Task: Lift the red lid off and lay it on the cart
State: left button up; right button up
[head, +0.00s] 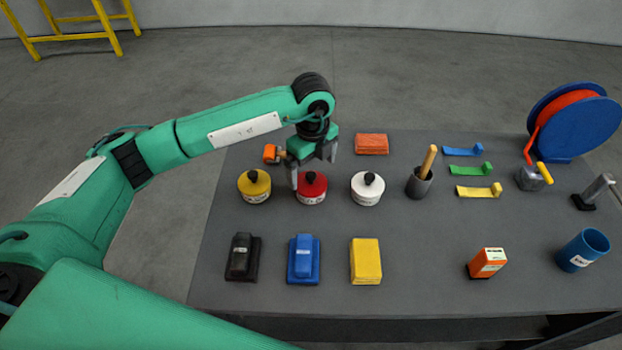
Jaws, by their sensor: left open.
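The red lid (316,186) with a black knob sits on a white round pot, in the middle of a row of three pots on the grey cart top (420,225). My left gripper (313,174) is open and points down at the red lid. One finger shows in front of the lid's left edge, the other behind and to the right of it. The fingers partly cover the lid, and I cannot tell whether they touch it. My right gripper is not in view.
A yellow-lidded pot (254,188) and a white-lidded pot (368,189) stand close on either side. An orange block (371,144) lies behind. Black, blue and yellow blocks (366,262) lie in front. A blue reel (578,125) stands at back right. Cart top is bare at centre right.

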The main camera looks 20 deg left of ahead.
aim_at(311, 174)
pick_arm(q)
notch_tip(311, 174, down, 4)
jog(key=shift+s+a+r+p, duration=0.1)
jog(key=shift+s+r+p, duration=0.05)
jog(key=shift+p, duration=0.3)
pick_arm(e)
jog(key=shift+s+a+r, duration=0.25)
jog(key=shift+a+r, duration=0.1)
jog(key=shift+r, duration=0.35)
pick_arm(q)
jog(key=c, duration=1.1)
jog(key=shift+o, duration=0.2)
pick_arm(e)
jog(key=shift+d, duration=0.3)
pick_arm(q)
jog(key=shift+r, duration=0.15)
jog(key=shift+r+b, duration=1.95)
jog(key=shift+r, duration=7.95)
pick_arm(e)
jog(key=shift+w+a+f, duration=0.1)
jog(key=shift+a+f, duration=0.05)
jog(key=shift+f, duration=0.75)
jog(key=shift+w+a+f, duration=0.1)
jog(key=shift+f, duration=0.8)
